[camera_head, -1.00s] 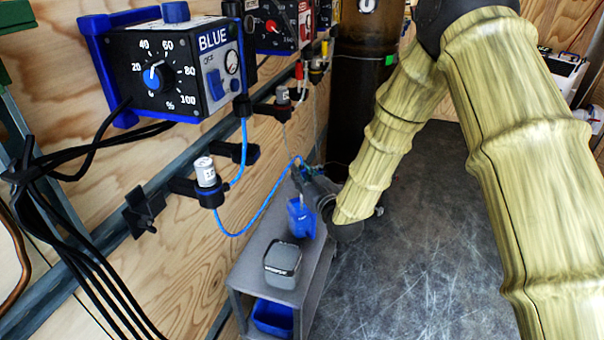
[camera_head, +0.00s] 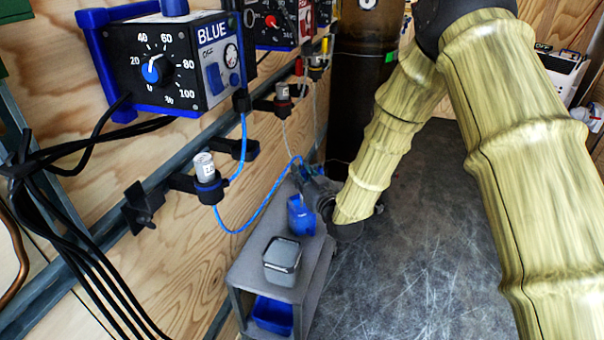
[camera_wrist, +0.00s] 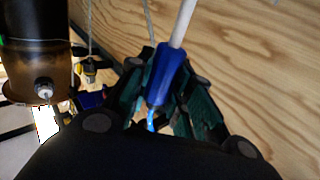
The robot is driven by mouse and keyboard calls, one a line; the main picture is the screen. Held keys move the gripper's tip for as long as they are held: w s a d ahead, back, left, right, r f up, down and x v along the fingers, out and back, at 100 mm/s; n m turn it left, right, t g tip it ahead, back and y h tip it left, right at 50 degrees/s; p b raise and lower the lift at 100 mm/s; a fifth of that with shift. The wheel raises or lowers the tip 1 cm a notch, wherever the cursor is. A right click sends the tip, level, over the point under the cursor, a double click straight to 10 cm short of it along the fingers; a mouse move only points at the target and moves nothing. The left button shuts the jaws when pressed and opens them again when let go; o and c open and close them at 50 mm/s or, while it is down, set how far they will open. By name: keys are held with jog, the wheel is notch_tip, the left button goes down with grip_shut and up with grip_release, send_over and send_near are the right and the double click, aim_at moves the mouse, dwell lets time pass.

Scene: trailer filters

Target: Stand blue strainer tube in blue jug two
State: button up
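My gripper (camera_wrist: 173,90) is shut on the blue grip of the strainer tube (camera_wrist: 171,72), with dark green-padded fingers on both sides. A pale straight tube runs out from this grip, and a thin blue hose leaves its other end. In the head view my gripper (camera_head: 310,172) is small, above the far end of the grey shelf. A blue piece with a white mark (camera_head: 300,216), possibly the jug, shows just below it. I cannot tell whether the tube's lower end is inside it. The tube's tip is out of the wrist view.
A grey squarish container (camera_head: 282,262) stands near the front of the grey shelf (camera_head: 316,262). A blue bin (camera_head: 272,314) is below. The blue hose (camera_head: 262,210) loops from a wall bracket. A dark cylinder (camera_head: 356,100) stands behind. The scratched dark surface (camera_head: 420,260) at right is clear.

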jog(key=o, duration=0.4)
jog(key=v, duration=1.2)
jog(key=shift+f, duration=0.1)
